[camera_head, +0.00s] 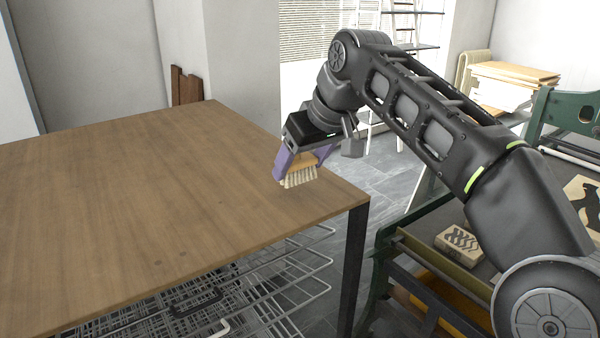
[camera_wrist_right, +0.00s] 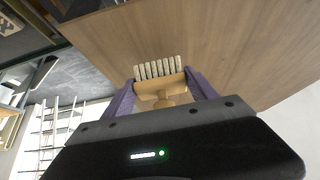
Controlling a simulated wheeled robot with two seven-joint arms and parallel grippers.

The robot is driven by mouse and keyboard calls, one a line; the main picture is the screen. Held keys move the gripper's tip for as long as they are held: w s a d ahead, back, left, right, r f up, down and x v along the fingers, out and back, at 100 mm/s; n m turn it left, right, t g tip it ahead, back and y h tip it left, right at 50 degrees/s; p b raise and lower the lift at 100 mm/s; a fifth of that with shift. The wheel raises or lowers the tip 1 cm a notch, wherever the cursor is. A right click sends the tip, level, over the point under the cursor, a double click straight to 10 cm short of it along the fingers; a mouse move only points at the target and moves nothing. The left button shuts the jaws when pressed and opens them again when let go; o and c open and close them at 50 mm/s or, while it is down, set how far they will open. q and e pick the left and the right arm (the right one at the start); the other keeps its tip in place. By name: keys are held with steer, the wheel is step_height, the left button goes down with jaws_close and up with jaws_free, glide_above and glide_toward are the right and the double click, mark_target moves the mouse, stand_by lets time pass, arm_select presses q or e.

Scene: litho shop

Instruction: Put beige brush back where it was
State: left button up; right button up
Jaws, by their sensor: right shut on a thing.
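The beige brush (camera_head: 299,177) has a tan wooden body and pale bristles pointing down. My right gripper (camera_head: 302,163), with purple fingers, is shut on the brush and holds it near the right edge of the wooden table. I cannot tell for sure whether the bristles touch the tabletop. In the right wrist view the brush (camera_wrist_right: 160,86) sits between the two purple fingers, with its row of bristles towards the table. My left gripper is not in view.
The brown wooden table (camera_head: 130,190) has a bare top with wide free room. Wire racks (camera_head: 250,290) sit beneath it. At the right, a green press (camera_head: 550,120) carries a patterned block (camera_head: 460,243). A ladder (camera_head: 405,20) stands behind.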

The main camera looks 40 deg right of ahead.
mark_target(303, 173)
steer(key=shift+w+f, duration=0.25)
steer(key=shift+f, duration=0.95)
steer(key=shift+s+f, duration=0.1)
steer(key=shift+f, duration=0.15)
steer(key=shift+f, duration=0.2)
steer(key=shift+f, duration=0.15)
steer(key=o, duration=1.2)
